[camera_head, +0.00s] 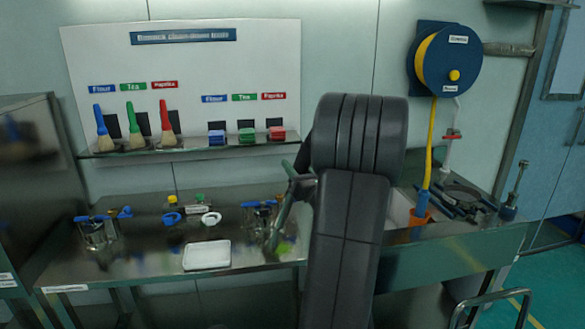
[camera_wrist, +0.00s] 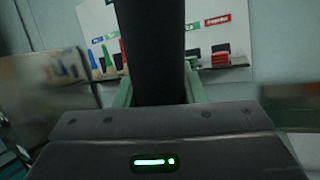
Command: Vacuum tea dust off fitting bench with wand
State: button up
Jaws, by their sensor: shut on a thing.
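My gripper (camera_wrist: 160,92) is shut on a thick dark tube, the wand (camera_wrist: 150,45), which fills the middle of the wrist view. Greenish fingers show on both sides of it. In the head view my gripper (camera_head: 292,180) is mostly hidden behind my arm, above the right part of the steel bench (camera_head: 120,262). A rod slants down from it towards the bench; its lower end is hard to make out. A green-yellow patch, possibly tea dust (camera_head: 285,249), shows on the bench near there.
A white tray (camera_head: 207,255), blue and white rings and metal clamp fittings (camera_head: 97,232) stand on the bench. Behind is a board (camera_head: 190,60) with brushes and coloured blocks on a shelf (camera_head: 190,146). A blue hose reel (camera_head: 447,58) with yellow hose hangs at right.

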jog(key=d, duration=0.2)
jog(key=w+d, duration=0.1)
jog(key=d, duration=0.1)
jog(key=shift+r, duration=0.15)
dwell(0.8)
notch_tip(320, 180, up, 7)
jog(key=p, duration=0.4)
dwell(1.3)
